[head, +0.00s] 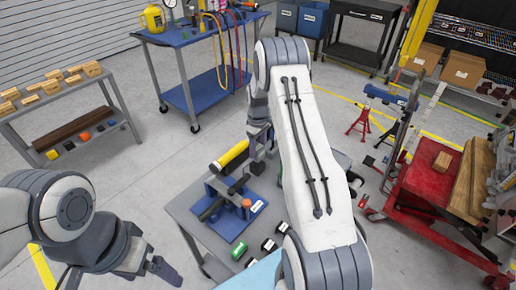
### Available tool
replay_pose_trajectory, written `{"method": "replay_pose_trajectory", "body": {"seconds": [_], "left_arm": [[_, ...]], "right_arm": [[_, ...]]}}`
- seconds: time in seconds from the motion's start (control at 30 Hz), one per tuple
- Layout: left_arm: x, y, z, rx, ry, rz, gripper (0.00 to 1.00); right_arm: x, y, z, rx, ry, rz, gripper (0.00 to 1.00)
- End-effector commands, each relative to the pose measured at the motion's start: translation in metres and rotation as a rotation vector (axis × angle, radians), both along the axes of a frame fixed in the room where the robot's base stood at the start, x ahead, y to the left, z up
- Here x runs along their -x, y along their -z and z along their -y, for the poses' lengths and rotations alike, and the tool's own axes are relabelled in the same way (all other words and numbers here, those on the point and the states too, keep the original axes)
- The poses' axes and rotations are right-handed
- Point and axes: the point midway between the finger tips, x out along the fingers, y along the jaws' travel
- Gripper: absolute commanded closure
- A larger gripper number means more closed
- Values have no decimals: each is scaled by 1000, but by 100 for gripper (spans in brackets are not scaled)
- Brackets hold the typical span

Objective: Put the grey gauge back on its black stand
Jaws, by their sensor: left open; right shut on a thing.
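My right gripper (259,150) is over the back of the grey table (187,208), beside the yellow-and-black cylinder. It is shut on a small grey thing (257,168), which looks like the gauge; the fingers and arm hide much of it. Black blocks with white labels (268,244) stand at the table's front right, partly behind my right arm. I cannot tell which is the gauge's stand. My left gripper (118,276) is open and empty at the lower left, off the table's left side.
A green cylinder (239,251) is at the front. My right arm hides the table's right part. A blue cart (200,38) stands behind.

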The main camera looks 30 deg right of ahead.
Motion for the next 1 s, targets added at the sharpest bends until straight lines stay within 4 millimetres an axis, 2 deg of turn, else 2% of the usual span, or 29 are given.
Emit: {"method": "replay_pose_trajectory", "body": {"seconds": [1.0], "left_arm": [[0,16,0,0,0,0,6]], "right_arm": [[-1,24,0,1,0,3,100]]}}
